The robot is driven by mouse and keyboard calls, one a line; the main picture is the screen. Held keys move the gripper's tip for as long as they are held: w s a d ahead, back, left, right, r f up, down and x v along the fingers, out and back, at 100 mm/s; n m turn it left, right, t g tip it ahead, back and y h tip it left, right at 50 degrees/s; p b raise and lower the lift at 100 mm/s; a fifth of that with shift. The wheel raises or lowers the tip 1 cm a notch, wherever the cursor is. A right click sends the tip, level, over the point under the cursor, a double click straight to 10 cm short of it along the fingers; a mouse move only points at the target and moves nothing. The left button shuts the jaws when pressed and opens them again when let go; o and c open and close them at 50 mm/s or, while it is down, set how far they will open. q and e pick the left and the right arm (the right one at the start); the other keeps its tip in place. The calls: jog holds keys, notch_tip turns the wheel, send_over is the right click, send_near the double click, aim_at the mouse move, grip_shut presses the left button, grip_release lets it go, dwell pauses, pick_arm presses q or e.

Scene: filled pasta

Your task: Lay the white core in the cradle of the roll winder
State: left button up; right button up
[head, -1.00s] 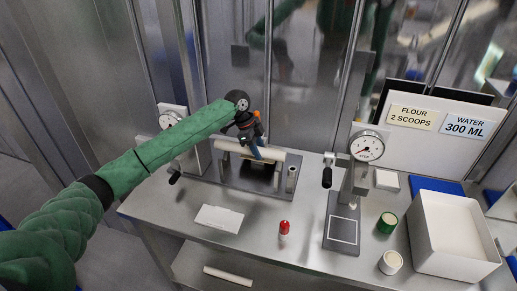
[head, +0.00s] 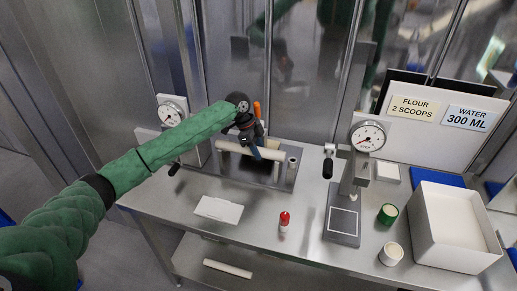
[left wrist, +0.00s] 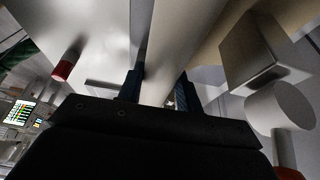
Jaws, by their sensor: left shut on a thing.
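The white core (head: 234,148) is a pale, long cylinder held level across the roll winder (head: 213,172), which has a dark base and short posts. My left gripper (head: 254,151) is shut around the core's middle from above. In the left wrist view the core (left wrist: 170,55) runs between the two blue-grey fingers of my left gripper (left wrist: 160,88). I cannot tell whether the core touches the cradle or hovers just over it; the gripper partly hides that spot. My right gripper is not in view.
To the right are a dial-gauge press (head: 346,215), a green-rimmed jar (head: 387,214), a white pot (head: 391,253) and a white bin (head: 450,260). Another pale roll (head: 228,268) lies on the lower shelf.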

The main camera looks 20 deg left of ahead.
pick_arm(q)
jog(key=o, duration=1.2)
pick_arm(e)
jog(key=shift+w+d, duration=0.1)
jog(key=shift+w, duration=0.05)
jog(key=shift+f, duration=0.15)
pick_arm(q)
jog(key=shift+a+r, duration=0.1)
jog(key=shift+r, duration=0.05)
jog(key=shift+a+r+b, duration=0.1)
jog(key=shift+r+b, duration=0.2)
jog(key=shift+b, duration=0.05)
jog(key=b+v, duration=0.2)
jog(key=v, duration=0.3)
jog(key=shift+a+r, duration=0.1)
jog(key=shift+r, duration=0.05)
jog(key=shift+b+v, duration=0.3)
jog(key=shift+v, duration=0.5)
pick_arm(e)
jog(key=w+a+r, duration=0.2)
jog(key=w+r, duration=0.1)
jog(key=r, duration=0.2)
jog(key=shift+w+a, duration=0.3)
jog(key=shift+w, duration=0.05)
